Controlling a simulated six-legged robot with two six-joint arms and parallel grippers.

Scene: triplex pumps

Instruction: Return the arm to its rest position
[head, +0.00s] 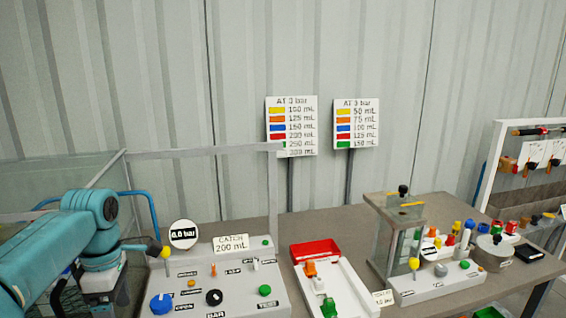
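My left arm (95,215), teal, comes in from the left and ends beside the left end of the grey bench panel (215,300). A dark, thin part that looks like my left gripper (140,247) points right, close to a yellow ball-topped lever (165,252). It is too small to tell whether the fingers touch the yellow ball, or whether they are open or shut. My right gripper and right arm do not show.
A grey frame, round "0,0 bar" gauge (183,234) and "CATCH 200 mL" sign (230,243) stand by the panel. A red bin (315,251) and white tray (335,288) sit mid-table. A clear-walled pump stand (395,215) is to the right. Two charts hang behind.

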